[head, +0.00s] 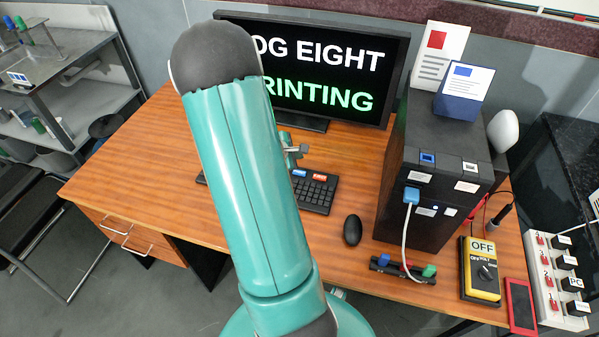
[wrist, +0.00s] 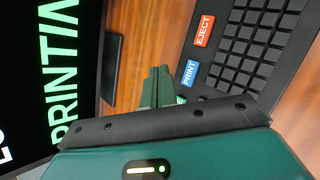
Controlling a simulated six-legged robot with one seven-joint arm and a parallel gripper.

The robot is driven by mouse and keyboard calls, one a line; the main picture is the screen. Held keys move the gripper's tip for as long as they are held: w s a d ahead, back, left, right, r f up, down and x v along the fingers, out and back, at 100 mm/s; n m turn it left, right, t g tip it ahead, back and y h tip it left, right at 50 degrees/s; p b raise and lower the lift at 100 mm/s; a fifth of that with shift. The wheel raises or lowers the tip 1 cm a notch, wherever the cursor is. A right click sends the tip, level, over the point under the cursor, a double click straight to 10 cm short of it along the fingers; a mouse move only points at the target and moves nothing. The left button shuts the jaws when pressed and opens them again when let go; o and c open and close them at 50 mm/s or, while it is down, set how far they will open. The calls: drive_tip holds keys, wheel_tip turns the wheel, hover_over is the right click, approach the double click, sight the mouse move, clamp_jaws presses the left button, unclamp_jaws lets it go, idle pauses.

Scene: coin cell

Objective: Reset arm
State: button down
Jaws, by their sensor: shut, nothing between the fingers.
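The keyboard (wrist: 240,50) lies just right of the fingers, with a red EJECT key (wrist: 204,31) and a blue PRINT key (wrist: 189,73). I cannot tell whether a fingertip touches the keyboard. The monitor (head: 335,70) behind reads "OG EIGHT" and "RINTING", its left part hidden by my arm.
A black computer tower (head: 430,165) stands right of the keyboard, with a blue plug and white cable in its front. A mouse (head: 352,230), a yellow meter (head: 480,268) marked OFF and a switch strip (head: 555,270) lie nearby. The desk's left side (head: 140,160) is clear.

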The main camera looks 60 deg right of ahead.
idle(0.8)
drive_tip(key=w+a+r+m+t, duration=0.1)
drive_tip(key=w+a+r+m, duration=0.15)
drive_tip(key=a+r, duration=0.35)
drive_tip(key=w+a+r+m+t+y, duration=0.1)
drive_tip(key=w+a+r, duration=0.2)
drive_tip(key=a+r, duration=0.25)
drive_tip(key=w+a+r+m+t, duration=0.1)
drive_tip(key=w+a+r+m, duration=0.15)
drive_tip(key=a+r, duration=0.35)
drive_tip(key=s+a+r+t+y, duration=0.1)
drive_tip(key=a+r+y, duration=0.1)
drive_tip(key=a, duration=0.8)
drive_tip(key=s+a+r+t+y, duration=0.2)
drive_tip(key=a+r+y, duration=0.1)
drive_tip(key=a, duration=0.7)
drive_tip(key=s+a+r+t+y, duration=0.1)
drive_tip(key=a+r, duration=0.3)
drive_tip(key=a, duration=0.6)
drive_tip(key=shift+s+a+r+t+y, duration=0.3)
drive_tip(key=shift+t+y, duration=0.2)
drive_tip(key=shift+y, duration=0.4)
